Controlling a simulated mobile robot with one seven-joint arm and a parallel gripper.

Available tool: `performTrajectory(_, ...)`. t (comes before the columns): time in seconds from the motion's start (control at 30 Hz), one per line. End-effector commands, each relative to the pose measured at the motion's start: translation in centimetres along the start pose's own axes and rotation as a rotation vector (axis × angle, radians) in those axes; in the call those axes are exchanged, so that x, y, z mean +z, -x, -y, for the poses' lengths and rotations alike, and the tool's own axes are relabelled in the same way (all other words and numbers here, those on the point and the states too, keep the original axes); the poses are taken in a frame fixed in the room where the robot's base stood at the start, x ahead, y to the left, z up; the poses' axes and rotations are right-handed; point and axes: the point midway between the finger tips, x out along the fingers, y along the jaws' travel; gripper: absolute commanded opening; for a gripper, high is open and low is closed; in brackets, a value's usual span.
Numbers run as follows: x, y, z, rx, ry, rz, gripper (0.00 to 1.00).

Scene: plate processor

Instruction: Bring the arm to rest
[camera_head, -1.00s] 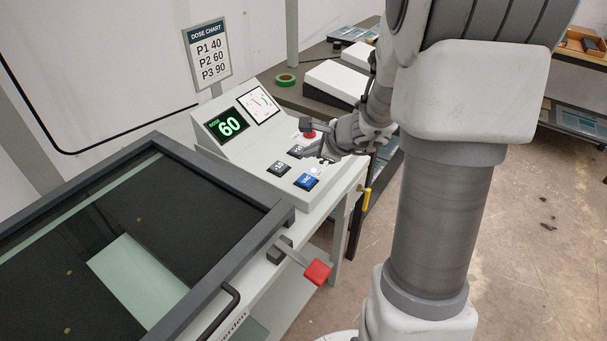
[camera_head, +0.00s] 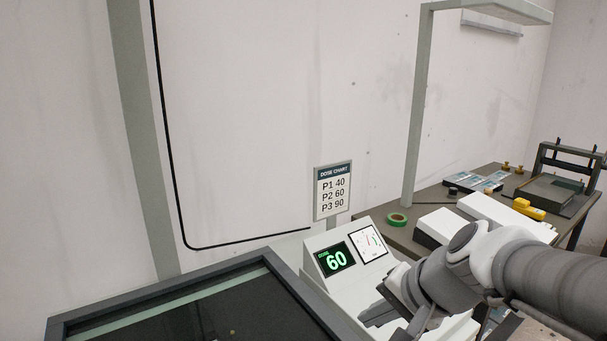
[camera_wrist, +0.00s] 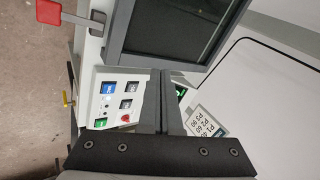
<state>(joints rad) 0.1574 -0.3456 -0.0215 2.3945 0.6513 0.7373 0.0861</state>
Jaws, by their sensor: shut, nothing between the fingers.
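My gripper (camera_head: 380,312) is shut and empty. In the head view it hangs in front of the control console, hiding the console's buttons. In the wrist view my gripper (camera_wrist: 161,76) shows its two fingers together, with nothing between them, above the console (camera_wrist: 92,103). The buttons there, including a blue one (camera_wrist: 108,88) and a red knob (camera_wrist: 125,117), stand clear to the left of the fingers. The console's dose display (camera_head: 336,259) reads 60, next to a dial gauge (camera_head: 368,243).
A dark-framed glass unit (camera_head: 280,283) lies left of the console. The red-handled lever (camera_wrist: 48,11) shows in the wrist view. The dose chart (camera_head: 333,191) stands behind the console.

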Motion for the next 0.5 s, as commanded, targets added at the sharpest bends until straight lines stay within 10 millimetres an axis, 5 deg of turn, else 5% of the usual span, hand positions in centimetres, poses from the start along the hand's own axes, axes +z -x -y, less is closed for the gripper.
performTrajectory(0.2,3.6,4.9,-1.4,0.137,0.388,-0.025,0.00)
performTrajectory(0.5,4.8,9.2,-4.3,0.309,0.715,-0.083,0.00)
